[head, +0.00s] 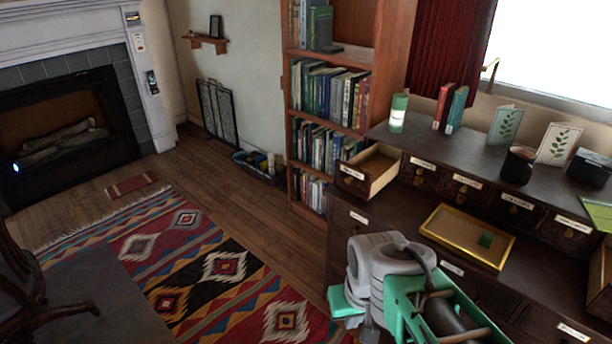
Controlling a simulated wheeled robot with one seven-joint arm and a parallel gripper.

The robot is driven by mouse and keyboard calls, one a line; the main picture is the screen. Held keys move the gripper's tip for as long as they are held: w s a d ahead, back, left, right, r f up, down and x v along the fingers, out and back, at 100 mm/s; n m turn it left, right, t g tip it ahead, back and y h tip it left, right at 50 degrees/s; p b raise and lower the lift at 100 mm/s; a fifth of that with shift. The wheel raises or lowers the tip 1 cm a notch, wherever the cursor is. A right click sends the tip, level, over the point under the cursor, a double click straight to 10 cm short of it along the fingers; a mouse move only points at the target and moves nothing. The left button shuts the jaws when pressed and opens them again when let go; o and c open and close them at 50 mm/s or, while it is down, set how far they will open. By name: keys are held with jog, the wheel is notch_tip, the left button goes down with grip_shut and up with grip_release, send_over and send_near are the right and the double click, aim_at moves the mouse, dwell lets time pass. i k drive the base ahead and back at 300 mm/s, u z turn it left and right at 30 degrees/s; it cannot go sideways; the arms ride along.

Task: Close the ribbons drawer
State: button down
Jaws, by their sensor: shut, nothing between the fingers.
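A small drawer (384,178) stands pulled out at the left end of the dark cabinet's upper row, and its pale inside looks empty. Its front has a white label too small to read, so I cannot tell whether it is the ribbons drawer. A second open drawer or box (601,283) is cut off at the right edge. My gripper (368,328) is low in front of the cabinet, below and apart from the left open drawer. It is shut and empty, partly hidden by my grey and green arm.
A yellow tray (440,255) with a small green item lies on the cabinet's lower ledge. A green candle (398,112), books, cards (505,125) and a black mug (517,165) stand on top. A bookcase (293,160) is behind.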

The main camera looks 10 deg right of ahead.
aim_at(384, 162)
jog(key=u, duration=0.6)
jog(key=i, duration=0.85)
jog(key=u, duration=0.45)
jog(key=i, duration=0.55)
jog(key=z, duration=0.05)
